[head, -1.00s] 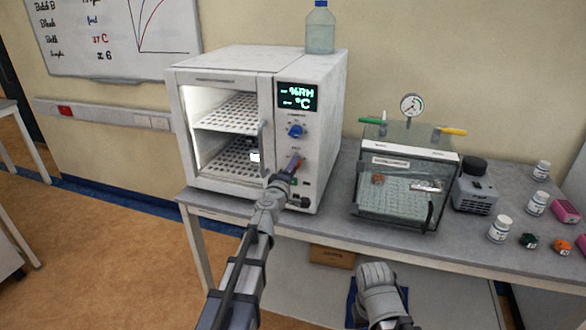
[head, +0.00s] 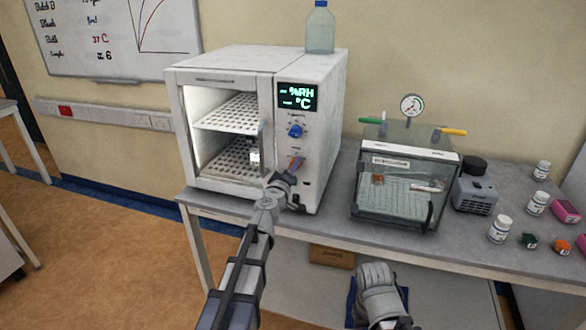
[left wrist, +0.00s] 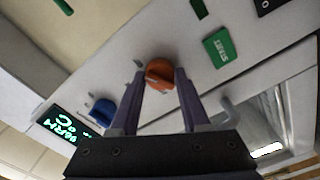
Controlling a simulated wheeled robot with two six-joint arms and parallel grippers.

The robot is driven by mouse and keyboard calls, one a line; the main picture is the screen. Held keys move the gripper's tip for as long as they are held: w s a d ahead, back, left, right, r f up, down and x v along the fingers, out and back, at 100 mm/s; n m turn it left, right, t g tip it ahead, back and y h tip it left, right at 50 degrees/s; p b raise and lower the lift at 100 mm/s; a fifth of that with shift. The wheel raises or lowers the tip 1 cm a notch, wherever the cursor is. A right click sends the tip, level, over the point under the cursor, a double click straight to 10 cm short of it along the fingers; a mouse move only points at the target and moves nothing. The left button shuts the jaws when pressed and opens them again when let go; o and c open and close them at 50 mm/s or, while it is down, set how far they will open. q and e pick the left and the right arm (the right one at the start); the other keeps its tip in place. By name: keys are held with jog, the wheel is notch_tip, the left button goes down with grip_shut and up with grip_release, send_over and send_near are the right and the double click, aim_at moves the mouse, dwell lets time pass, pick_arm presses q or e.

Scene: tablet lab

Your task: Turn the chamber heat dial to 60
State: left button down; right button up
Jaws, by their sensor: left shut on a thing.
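The white chamber (head: 225,62) stands on the bench with its lit, shelved inside showing. Its front panel has a blue dial (head: 295,131) above an orange dial (head: 296,162). The display (head: 297,97) shows dashes beside %RH and °C. My left gripper (head: 291,172) is at the orange dial. In the left wrist view its two fingers are shut on the orange dial (left wrist: 160,72), with the blue dial (left wrist: 103,111) to the left and apart. The dial markings are too small to read. My right gripper (head: 376,280) hangs low in front of the bench; its jaws are unclear.
A green START button (left wrist: 218,48) is close to the orange dial. A clear vacuum box (head: 400,190) with a gauge stands to the right, beside a grey pump (head: 476,188). A bottle (head: 320,28) stands on the chamber. Several small vials are at the right.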

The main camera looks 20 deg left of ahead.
pick_arm(q)
jog(key=shift+c, duration=1.9)
grip_release()
jog(key=shift+s, duration=0.1)
jog(key=s, duration=0.7)
jog(key=shift+s, duration=0.35)
jog(key=shift+a, duration=0.1)
